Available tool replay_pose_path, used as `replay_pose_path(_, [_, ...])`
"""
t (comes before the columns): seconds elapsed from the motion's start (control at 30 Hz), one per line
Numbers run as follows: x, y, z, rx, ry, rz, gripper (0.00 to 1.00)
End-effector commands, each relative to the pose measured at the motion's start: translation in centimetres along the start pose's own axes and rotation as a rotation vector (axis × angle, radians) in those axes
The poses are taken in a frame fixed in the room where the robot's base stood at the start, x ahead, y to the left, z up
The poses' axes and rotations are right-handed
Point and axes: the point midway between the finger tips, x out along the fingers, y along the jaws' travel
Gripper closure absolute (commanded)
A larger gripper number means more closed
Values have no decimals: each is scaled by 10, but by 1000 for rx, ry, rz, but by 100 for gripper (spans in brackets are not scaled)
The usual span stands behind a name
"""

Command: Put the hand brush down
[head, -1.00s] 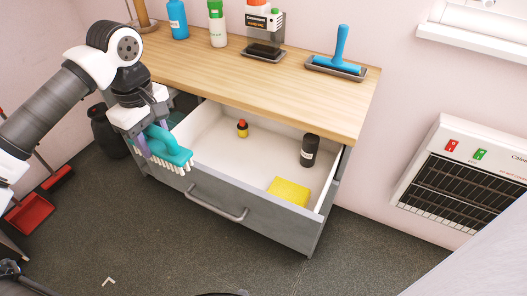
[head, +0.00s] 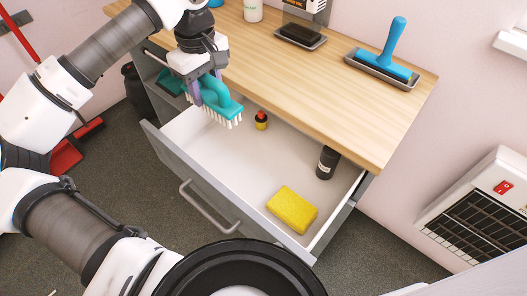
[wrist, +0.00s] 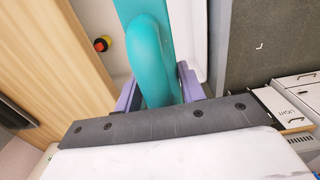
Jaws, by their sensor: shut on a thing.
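The teal hand brush (head: 218,98) has a looped handle and pale bristles pointing down. My gripper (head: 204,88) is shut on its handle with purple fingers. In the head view the brush hangs over the back left part of the open drawer (head: 222,158), and no contact with the drawer floor shows. In the wrist view the brush (wrist: 150,60) runs up between the two fingers of my gripper (wrist: 158,92), and its bristles are hidden.
The drawer's middle floor is bare.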

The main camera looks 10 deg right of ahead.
Motion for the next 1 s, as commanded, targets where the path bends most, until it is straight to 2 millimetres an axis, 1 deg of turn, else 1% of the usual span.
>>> replay_pose_path(0.07, [11, -1, 0, 0, -3, -1, 87])
replay_pose_path(0.17, [34, -1, 1, 0, -5, -1, 87])
replay_pose_path(0.4, [99, 0, 1, 0, -6, 0, 87])
replay_pose_path(0.5, [123, 0, 1, -1, -6, 1, 87])
replay_pose_path(0.6, [141, 0, 1, 0, -5, 1, 87])
replay_pose_path(0.83, [162, 0, 1, 0, -3, 0, 87])
replay_pose_path(1.0, [188, 0, 0, -2, -4, 1, 87])
